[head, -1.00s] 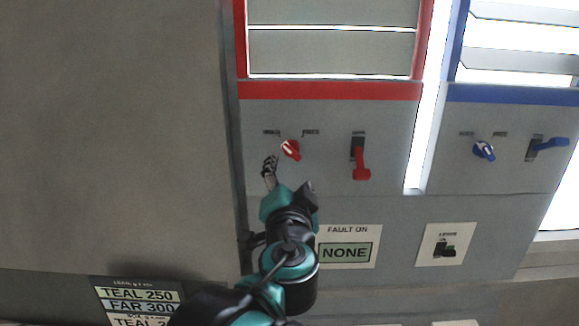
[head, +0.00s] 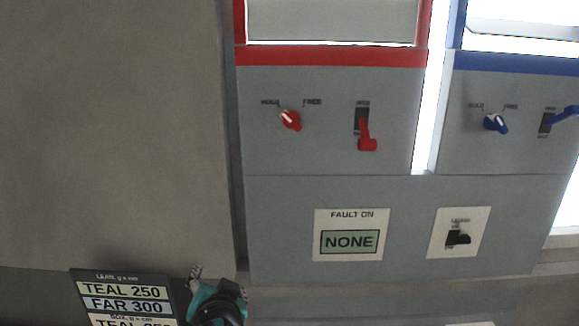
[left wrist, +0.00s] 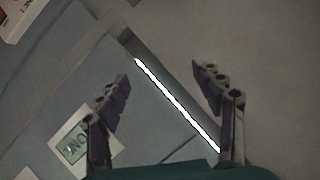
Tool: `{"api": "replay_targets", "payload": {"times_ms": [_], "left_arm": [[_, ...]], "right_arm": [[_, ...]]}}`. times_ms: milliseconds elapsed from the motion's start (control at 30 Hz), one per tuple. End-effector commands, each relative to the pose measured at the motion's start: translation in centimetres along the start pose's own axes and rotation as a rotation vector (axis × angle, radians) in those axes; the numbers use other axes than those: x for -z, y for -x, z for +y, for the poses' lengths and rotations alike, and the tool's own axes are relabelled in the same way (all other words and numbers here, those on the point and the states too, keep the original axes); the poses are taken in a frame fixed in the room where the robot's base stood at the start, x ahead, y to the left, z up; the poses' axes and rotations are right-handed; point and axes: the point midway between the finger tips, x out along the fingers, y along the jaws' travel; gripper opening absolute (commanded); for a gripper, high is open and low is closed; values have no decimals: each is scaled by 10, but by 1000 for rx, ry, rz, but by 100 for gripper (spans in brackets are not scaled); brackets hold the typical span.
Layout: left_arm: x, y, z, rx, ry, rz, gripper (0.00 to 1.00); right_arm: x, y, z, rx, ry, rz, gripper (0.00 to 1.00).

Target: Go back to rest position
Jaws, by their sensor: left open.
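My left gripper (head: 196,272) is low in the head view, left of the grey panel's lower edge and beside the dark sign. In the left wrist view its two fingers (left wrist: 160,100) stand wide apart with nothing between them. Behind them are the grey panel (left wrist: 60,85), a bright strip and a brown-grey surface. My right gripper shows in neither view.
The panel (head: 270,215) carries a red knob (head: 290,120), a red lever (head: 366,130), a "FAULT ON NONE" display (head: 350,240), a black switch (head: 458,238) and a blue knob (head: 495,123). A dark sign (head: 122,277) reads TEAL 250, FAR 300. The plain wall at left is clear.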

Motion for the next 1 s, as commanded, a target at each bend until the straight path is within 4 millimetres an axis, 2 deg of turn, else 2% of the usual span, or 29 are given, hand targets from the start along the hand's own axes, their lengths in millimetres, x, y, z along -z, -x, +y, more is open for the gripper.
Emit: {"api": "replay_targets", "payload": {"times_ms": [33,100,167,200,267,300,400,500,600,700,1000], "left_arm": [[-51,-16,15,-11,31,-54,67],[-104,-27,31,-41,77,-130,67],[-150,-35,46,-71,118,-192,67],[-180,-39,58,-94,146,-230,67],[-225,-45,78,-132,190,-286,67],[-253,-48,92,-160,221,-320,67],[-312,-53,126,-232,291,-385,67],[-351,-54,154,-294,349,-424,67],[-373,-54,172,-339,389,-444,67],[-382,-52,181,-364,409,-452,67],[-382,-52,182,-368,412,-453,67]], "right_arm": [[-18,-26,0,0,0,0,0],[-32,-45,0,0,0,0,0],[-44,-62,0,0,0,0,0],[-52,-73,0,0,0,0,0],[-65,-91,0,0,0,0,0],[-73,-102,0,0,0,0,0],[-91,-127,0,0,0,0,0],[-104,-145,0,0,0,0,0],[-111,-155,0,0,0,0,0],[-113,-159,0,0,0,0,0],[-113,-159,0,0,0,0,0]]}}
